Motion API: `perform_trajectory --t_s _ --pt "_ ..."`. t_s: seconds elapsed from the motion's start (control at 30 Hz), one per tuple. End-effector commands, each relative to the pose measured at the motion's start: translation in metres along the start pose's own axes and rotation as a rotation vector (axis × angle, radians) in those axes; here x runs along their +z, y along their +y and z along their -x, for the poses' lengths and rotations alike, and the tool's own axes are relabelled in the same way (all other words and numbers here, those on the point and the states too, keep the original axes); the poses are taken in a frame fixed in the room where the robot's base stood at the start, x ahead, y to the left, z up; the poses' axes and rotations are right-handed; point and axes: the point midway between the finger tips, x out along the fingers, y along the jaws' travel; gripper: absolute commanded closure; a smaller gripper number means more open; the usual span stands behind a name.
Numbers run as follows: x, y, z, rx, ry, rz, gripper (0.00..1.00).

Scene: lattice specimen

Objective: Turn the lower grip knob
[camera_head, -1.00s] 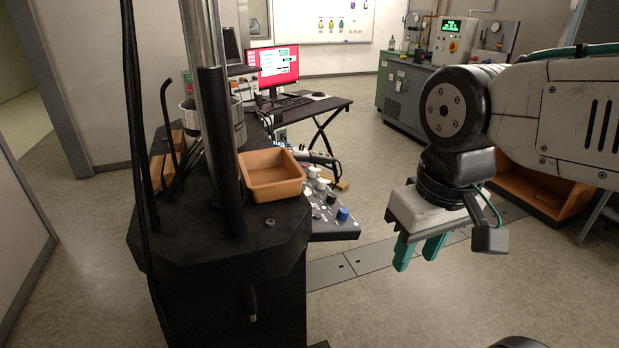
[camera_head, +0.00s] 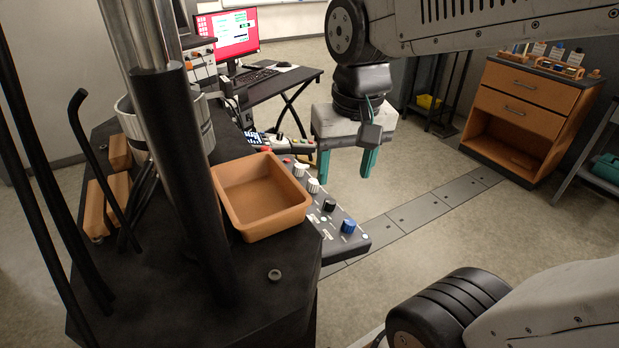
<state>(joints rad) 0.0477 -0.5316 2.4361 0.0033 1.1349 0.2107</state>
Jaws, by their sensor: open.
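A dark control panel (camera_head: 330,228) juts out from the right side of the black machine base. It carries a blue knob (camera_head: 347,226) near its front end, a black knob (camera_head: 329,205), a white knob (camera_head: 313,185) and another white knob (camera_head: 299,170) farther back. The labels are too small to read, so I cannot tell which is the lower grip knob. My gripper (camera_head: 347,166) points down with its two green fingers apart and nothing between them. In the picture it is above and right of the white knobs, apart from the panel.
An orange tray (camera_head: 262,226) sits on the black base (camera_head: 222,295) left of the panel. A steel column and black hoses rise at the left. A desk with a red-screen monitor (camera_head: 228,33) stands behind. Right of the panel is open floor, then a wooden cabinet (camera_head: 530,108).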

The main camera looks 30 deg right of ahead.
Motion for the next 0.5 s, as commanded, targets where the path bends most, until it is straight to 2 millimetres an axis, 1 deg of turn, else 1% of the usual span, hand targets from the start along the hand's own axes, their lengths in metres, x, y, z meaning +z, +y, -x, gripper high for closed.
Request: perform_trajectory --t_s 0.03,0.07,0.1,0.17,0.2,0.27,0.3,0.37,0.4,0.47,0.5 --pt "-0.024 0.000 -0.006 0.003 -0.014 -0.074 0.43" --pt "-0.038 0.000 -0.010 0.004 -0.016 -0.121 0.43" --pt "-0.056 -0.001 -0.015 0.005 -0.019 -0.181 0.43" --pt "-0.083 0.000 -0.025 0.006 -0.023 -0.272 0.43" --pt "-0.101 0.001 -0.033 0.007 -0.024 -0.332 0.43" --pt "-0.127 0.003 -0.048 0.009 -0.029 -0.421 0.43" --pt "-0.144 0.004 -0.059 0.011 -0.031 -0.482 0.43" --pt "-0.170 0.007 -0.076 0.013 -0.034 -0.570 0.43" --pt "-0.185 0.010 -0.090 0.016 -0.037 -0.630 0.43" --pt "-0.209 0.015 -0.111 0.018 -0.040 -0.718 0.43" --pt "-0.223 0.018 -0.126 0.021 -0.042 -0.774 0.43"
